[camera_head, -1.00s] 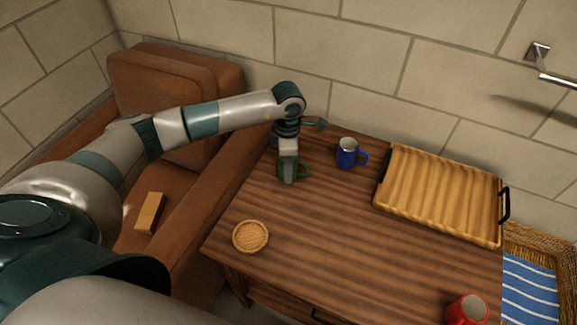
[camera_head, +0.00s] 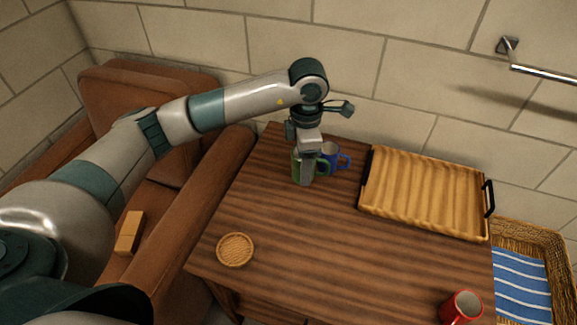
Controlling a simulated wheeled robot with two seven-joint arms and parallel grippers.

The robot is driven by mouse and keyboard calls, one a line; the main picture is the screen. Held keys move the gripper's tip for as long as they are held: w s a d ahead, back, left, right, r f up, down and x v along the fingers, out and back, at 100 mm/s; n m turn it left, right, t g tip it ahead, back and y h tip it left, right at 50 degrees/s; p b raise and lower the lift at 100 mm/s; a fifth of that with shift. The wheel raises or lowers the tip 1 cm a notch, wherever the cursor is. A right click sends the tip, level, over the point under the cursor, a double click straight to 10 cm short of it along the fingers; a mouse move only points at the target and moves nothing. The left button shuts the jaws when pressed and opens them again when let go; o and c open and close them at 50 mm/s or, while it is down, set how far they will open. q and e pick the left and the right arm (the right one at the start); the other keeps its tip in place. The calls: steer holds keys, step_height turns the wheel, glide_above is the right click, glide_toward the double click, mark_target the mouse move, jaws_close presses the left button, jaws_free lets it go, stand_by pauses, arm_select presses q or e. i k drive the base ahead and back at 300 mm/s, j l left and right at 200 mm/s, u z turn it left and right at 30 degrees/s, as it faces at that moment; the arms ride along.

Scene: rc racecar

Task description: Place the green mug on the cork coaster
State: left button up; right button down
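The green mug (camera_head: 297,167) is near the back left of the wooden table, mostly hidden by my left gripper (camera_head: 306,173). The gripper points down with a finger across the mug's near side and appears shut on it. Whether the mug touches the table or is slightly raised cannot be told. The round cork coaster (camera_head: 235,250) lies empty near the table's front left corner, well apart from the gripper. My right gripper is not in view.
A blue mug (camera_head: 331,156) stands just right of the green mug, partly covered in view. A ribbed wooden tray (camera_head: 424,195) lies at the back right, and a red mug (camera_head: 462,307) is at the front right. The table (camera_head: 330,245) is clear in the middle.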

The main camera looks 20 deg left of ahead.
mark_target(234, 256)
steer(key=k+j+z, duration=0.15)
steer(key=j, duration=0.25)
steer(key=k+j+z, duration=0.3)
steer(key=k+j, duration=0.2)
steer(key=j, duration=0.2)
